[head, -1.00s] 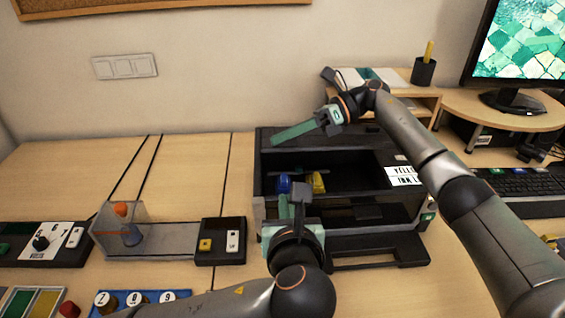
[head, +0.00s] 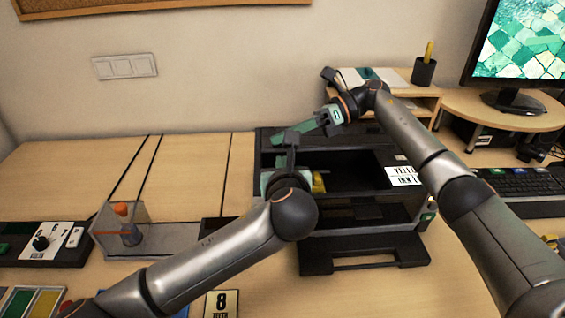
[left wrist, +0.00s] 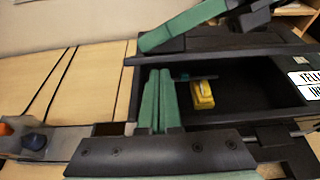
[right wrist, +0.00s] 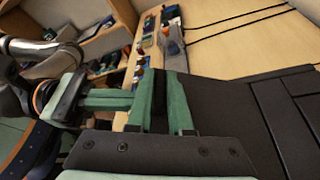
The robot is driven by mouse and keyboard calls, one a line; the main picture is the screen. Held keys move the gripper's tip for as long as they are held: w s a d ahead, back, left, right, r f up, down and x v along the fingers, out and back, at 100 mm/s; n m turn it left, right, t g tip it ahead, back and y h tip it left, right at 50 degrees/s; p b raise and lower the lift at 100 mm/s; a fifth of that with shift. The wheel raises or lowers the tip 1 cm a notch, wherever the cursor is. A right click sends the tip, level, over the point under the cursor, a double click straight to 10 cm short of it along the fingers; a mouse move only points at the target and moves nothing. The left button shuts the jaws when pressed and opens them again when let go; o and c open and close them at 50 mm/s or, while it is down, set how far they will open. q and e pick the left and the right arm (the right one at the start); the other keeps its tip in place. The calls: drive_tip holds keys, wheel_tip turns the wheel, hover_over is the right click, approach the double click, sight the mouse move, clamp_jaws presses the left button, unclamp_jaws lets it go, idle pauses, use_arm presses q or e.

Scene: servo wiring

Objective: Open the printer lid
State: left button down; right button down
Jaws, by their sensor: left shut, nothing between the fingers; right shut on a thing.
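The black printer (head: 345,212) stands open at the front middle of the desk, its dark inside showing. Its dark lid (right wrist: 235,105) fills the right of the right wrist view, its edge at my right gripper. My right gripper (head: 305,127) is shut on the lid at the printer's back left; its green fingers (right wrist: 160,98) show up close. My left gripper (head: 280,157) is shut and empty, at the left of the printer's opening; its fingers (left wrist: 157,98) are together. A yellow cartridge (left wrist: 203,95) sits inside the printer, partly hidden in the head view.
A black tray (head: 365,255) sticks out at the printer's front. A clear-sided box with an orange-topped piece (head: 122,212) stands to the left. A monitor (head: 520,50) and keyboard (head: 515,185) are at the right. Bare desk lies at the back left.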

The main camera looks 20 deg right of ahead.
drive_tip(key=shift+w+d, duration=0.1)
